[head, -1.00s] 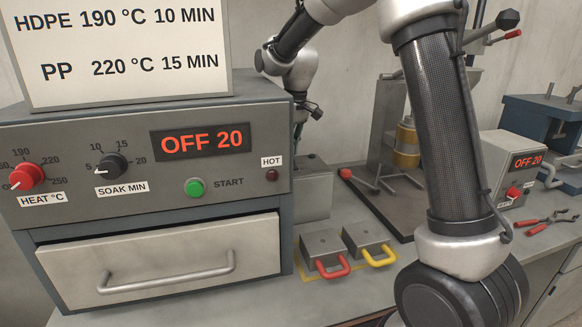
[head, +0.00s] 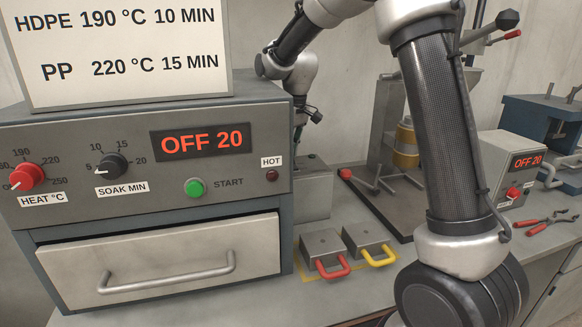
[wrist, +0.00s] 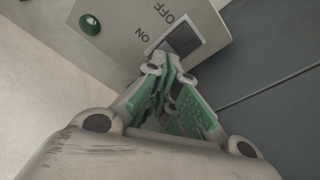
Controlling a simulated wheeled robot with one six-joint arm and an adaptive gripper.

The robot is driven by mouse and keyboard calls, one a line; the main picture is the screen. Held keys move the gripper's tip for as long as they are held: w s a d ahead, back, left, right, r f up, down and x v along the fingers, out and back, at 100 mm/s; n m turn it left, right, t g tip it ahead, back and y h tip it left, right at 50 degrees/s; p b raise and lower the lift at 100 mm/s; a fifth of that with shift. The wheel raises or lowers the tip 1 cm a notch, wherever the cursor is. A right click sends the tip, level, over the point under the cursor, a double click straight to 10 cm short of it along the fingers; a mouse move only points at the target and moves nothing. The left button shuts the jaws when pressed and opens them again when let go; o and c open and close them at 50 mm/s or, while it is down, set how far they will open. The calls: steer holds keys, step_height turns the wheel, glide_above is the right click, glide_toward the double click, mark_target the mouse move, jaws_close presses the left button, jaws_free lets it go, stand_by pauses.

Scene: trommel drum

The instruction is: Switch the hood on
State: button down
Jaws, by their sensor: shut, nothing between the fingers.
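In the wrist view a pale switch box carries a dark rocker switch (wrist: 183,40), with the words ON and OFF printed beside it. A round dark green lamp (wrist: 90,24) sits on the same face, showing only a small glint and no clear glow. My gripper (wrist: 170,73) is shut and empty, its green-padded fingers pointing at the rocker's lower edge. The tips overlap that edge in the picture; I cannot tell whether they touch it. In the head view my gripper is mostly hidden behind the oven's right edge.
The oven (head: 150,170) stands at the left, its display reading OFF 20. A grey box (head: 313,185) stands beside it. Two metal blocks with red (head: 330,268) and yellow handles (head: 378,256) lie on the bench. A press (head: 395,130) and red-handled pliers (head: 548,222) are to the right.

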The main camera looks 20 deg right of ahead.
steer(key=shift+s+f, duration=0.3)
steer(key=shift+f, duration=0.75)
steer(key=shift+s+f, duration=0.25)
steer(key=shift+f, duration=0.8)
stand_by(0.3)
steer(key=shift+w+a+r, duration=0.1)
steer(key=shift+w+r, duration=0.05)
steer(key=shift+r, duration=1.15)
steer(key=shift+w+r, duration=0.15)
steer(key=shift+r, duration=1.15)
steer(key=shift+w+r, duration=0.1)
steer(key=shift+r, duration=0.85)
steer(key=shift+d+r, duration=0.1)
steer(key=shift+d, duration=0.1)
steer(key=s+d+r+m+t, duration=0.1)
steer(key=s+d+r, duration=0.25)
steer(key=s, duration=0.55)
steer(key=s+d+r+m, duration=0.2)
steer(key=s+d, duration=0.3)
steer(key=s, duration=0.3)
steer(key=s+d+r+m+t, duration=0.15)
steer(key=s+d, duration=0.25)
steer(key=s, duration=0.5)
steer(key=s+d+f+m, duration=0.1)
steer(key=s+d+f, duration=0.1)
steer(key=s, duration=0.7)
steer(key=shift+f+h, duration=0.35)
steer(key=shift+h, duration=0.05)
